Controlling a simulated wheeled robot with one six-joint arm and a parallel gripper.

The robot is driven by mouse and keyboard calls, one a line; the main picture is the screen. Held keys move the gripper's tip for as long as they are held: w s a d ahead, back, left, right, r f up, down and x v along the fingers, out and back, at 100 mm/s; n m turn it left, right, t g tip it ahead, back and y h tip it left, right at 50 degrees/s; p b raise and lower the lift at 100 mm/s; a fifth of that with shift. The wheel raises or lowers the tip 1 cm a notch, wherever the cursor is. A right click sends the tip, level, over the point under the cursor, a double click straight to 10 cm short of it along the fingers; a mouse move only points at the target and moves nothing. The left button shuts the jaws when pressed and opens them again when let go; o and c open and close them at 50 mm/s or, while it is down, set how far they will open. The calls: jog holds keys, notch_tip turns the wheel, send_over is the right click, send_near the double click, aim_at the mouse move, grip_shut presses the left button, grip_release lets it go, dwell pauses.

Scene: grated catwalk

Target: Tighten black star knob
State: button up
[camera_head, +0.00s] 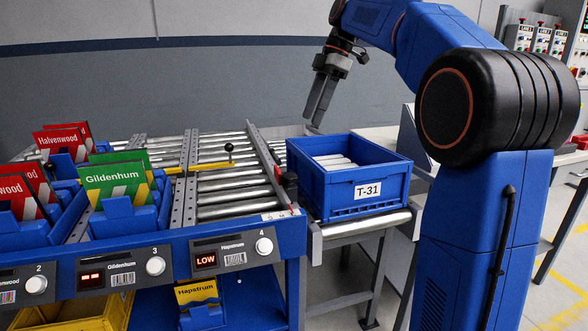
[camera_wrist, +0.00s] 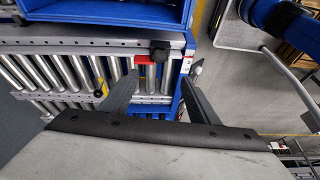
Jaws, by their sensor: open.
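A black knob (camera_head: 290,183) sits on the right side rail of the lane, near its front end, beside a red strip. Its lobes are too small to make out in the head view. The knob also shows in the wrist view (camera_wrist: 159,53), ahead of the fingers, beside a red piece. My gripper (camera_head: 319,111) hangs in the air, pointing down, above and behind the blue tote. In the wrist view my gripper (camera_wrist: 158,84) has its two fingers apart with nothing between them. The knob stands clear of the fingers.
A blue tote (camera_head: 359,205) labelled T-31 stands just right of the knob. The empty roller lane (camera_head: 230,190) lies to its left, with a yellow bar (camera_head: 205,167) and a black ball knob (camera_head: 228,147). Blue bins with cards (camera_head: 112,180) stand further left.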

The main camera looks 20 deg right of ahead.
jog(key=n, duration=0.1)
send_near(290, 175)
jog(key=x, duration=0.7)
jog(key=shift+a+f, duration=0.1)
jog(key=shift+f, duration=0.25)
jog(key=c, duration=1)
jog(key=shift+c, duration=0.2)
